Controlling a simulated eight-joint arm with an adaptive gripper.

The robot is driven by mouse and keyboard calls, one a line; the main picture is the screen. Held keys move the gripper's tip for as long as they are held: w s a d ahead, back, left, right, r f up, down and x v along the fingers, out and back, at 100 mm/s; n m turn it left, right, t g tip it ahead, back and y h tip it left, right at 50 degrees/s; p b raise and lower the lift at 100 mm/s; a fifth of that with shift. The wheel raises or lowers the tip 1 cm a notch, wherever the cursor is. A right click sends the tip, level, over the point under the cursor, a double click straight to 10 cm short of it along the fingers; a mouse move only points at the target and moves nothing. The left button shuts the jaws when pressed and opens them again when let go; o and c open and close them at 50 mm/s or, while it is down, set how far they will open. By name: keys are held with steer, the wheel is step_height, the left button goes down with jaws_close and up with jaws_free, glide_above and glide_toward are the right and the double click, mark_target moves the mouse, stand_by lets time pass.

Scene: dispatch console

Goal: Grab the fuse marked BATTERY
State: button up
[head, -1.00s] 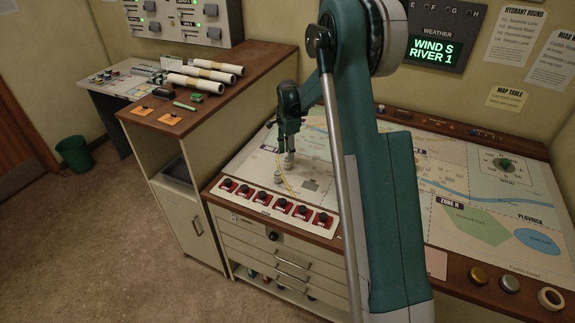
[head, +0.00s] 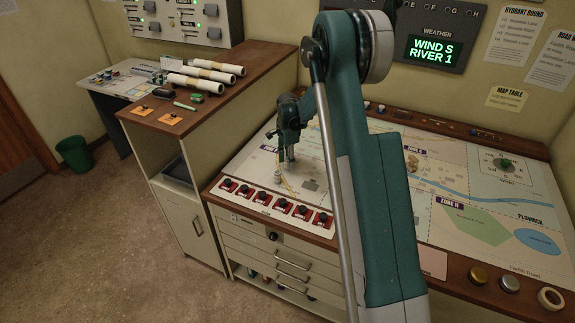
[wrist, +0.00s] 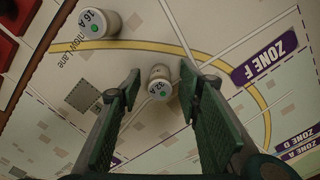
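My gripper (wrist: 158,100) is open, pointing down at the map table (head: 235,181), and it also shows in the head view (head: 290,155). A pale cylinder (wrist: 160,83) with a green dot and a label that seems to read 32 A stands on the map, between and just beyond the fingertips in the wrist view. A second pale cylinder (wrist: 100,22), with a green dot and a label like 16 A, stands at the upper left; it seems to be the small one left of my gripper in the head view (head: 278,176). I cannot read BATTERY on either.
A row of red switches (head: 275,202) runs along the table's near left edge. A taller cabinet (head: 190,150) with rolled papers (head: 207,75) stands to the left. The map around the cylinders is mostly clear.

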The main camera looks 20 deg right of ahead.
steer(key=shift+f, duration=0.3)
stand_by(0.4)
steer(key=c, duration=1)
